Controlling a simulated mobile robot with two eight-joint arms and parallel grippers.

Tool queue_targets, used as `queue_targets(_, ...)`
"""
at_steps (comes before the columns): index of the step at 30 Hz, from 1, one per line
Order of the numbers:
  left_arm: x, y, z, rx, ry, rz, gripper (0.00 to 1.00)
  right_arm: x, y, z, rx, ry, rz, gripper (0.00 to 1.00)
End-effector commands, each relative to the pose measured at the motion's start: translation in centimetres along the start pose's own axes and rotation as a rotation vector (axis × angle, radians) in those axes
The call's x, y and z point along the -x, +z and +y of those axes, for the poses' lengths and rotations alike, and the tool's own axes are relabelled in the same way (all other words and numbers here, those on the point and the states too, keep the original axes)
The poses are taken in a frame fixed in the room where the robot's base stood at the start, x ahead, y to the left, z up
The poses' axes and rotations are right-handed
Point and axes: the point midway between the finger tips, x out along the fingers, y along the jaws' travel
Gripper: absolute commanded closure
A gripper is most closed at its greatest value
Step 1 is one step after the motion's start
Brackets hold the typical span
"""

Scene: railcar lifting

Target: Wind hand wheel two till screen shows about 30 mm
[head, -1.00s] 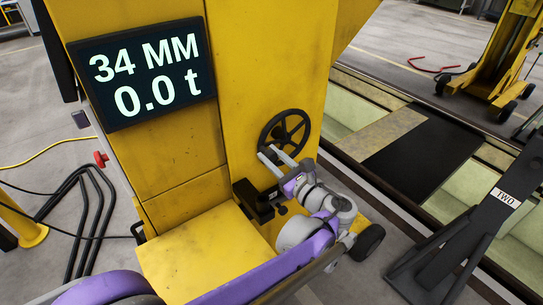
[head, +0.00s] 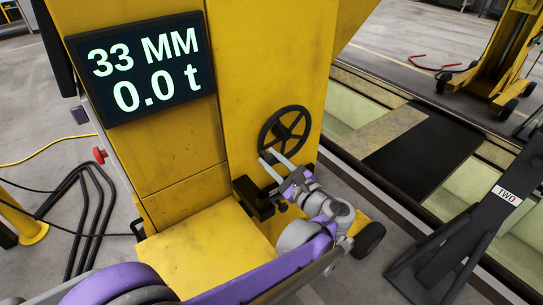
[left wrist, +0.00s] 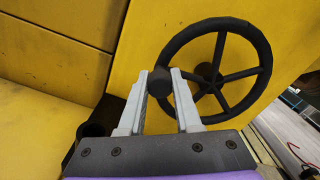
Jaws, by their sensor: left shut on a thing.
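The black spoked hand wheel (head: 285,131) is mounted on the side of the yellow lifting jack (head: 250,75). It also shows large in the left wrist view (left wrist: 219,73). The screen (head: 138,68) on the jack reads 33 MM and 0.0 t. My left gripper (head: 271,157) is at the lower left of the wheel. In the left wrist view its grey fingers (left wrist: 162,92) are shut on the wheel's dark handle knob (left wrist: 159,82). My right gripper is not in view.
A dark stand labelled TWO (head: 465,215) is at the right. A second yellow jack (head: 505,60) stands at the back right across the pit (head: 420,140). Black bent tubes (head: 80,205) and a yellow cable (head: 45,155) lie at the left.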

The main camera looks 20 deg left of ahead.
Motion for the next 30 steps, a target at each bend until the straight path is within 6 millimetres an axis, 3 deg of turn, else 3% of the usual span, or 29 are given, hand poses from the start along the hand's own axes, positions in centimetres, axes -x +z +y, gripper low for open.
queue_targets(13,0.0,-3.7,0.7,0.423,0.001,0.001,1.00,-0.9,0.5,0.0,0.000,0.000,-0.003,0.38)
queue_targets(30,0.0,-7.7,-0.4,0.918,0.002,0.000,1.00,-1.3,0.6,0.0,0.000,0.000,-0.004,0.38)
